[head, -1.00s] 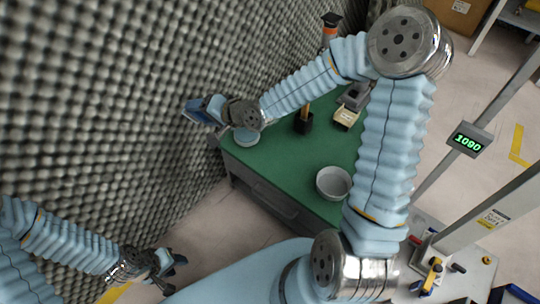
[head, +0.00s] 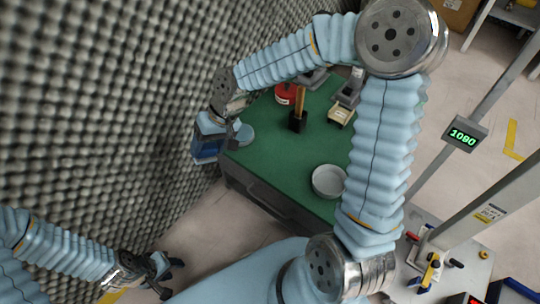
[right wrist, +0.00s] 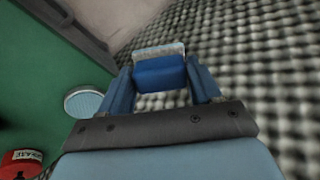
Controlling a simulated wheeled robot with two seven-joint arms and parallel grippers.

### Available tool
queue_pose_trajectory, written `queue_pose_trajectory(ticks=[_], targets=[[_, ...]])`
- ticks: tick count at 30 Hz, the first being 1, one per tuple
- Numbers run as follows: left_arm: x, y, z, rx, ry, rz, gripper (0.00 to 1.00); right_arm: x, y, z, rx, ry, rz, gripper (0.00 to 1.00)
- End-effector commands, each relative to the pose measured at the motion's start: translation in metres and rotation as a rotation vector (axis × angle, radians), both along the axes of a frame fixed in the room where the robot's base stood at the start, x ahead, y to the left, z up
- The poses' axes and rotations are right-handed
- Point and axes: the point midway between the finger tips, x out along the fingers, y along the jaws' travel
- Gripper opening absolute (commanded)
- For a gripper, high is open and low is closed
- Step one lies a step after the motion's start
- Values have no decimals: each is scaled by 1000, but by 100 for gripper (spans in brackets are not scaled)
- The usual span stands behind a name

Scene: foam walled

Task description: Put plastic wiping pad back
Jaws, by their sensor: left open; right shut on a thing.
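The plastic wiping pad, a blue block with a pale grey face (right wrist: 158,50), is between the fingers of my right gripper (right wrist: 162,84). In the head view the blue pad (head: 206,149) hangs below my right gripper (head: 212,124), just beyond the left corner of the green table, in front of the foam wall. The gripper is shut on it and partly hides it. My left gripper (head: 168,275) is open and empty at the lower left, low and away from the table.
The green table (head: 270,150) carries a pale round dish (head: 245,135) near the pad, a grey bowl (head: 328,181), a black holder (head: 297,124) with a wooden handle, a red can (head: 287,92) and a yellowish box (head: 340,115). Spiky foam wall (head: 90,120) stands close on the left.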

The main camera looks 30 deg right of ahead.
Motion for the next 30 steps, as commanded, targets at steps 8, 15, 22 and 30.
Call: queue_pose_trajectory(ticks=[8,15,22,30], targets=[[0,0,-5,0,0,0,43,-55,-31,4,-266,48,248,39],[0,0,-7,0,0,0,43,-96,-69,18,-431,53,376,39],[0,0,-10,-1,1,0,43,-71,-107,-2,-445,61,382,39],[0,-1,-17,-2,2,-1,43,-28,-155,-48,-444,60,385,38]])
